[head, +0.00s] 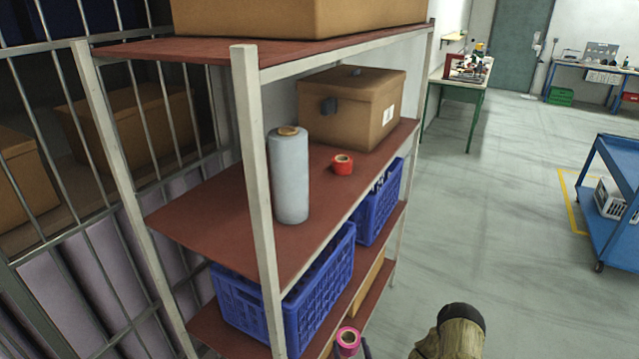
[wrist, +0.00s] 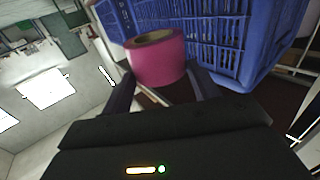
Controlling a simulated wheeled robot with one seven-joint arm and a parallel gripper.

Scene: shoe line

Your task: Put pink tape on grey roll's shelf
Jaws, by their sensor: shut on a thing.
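The pink tape (head: 348,340) is at the bottom of the head view, in front of the shelf unit. It also shows in the wrist view (wrist: 157,62), where my gripper (wrist: 160,85) is shut on it. The grey roll (head: 290,178) stands upright on a dark red shelf (head: 210,225), behind the near post. The tape is in front of and lower than that shelf. In the head view my gripper is mostly cut off by the bottom edge.
A red tape roll (head: 342,165) and a cardboard box (head: 350,108) are on the grey roll's shelf. Blue crates (head: 300,295) stand on the shelf below. The near post (head: 258,200) rises at the shelf's front corner. Shelf space left of the grey roll is bare.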

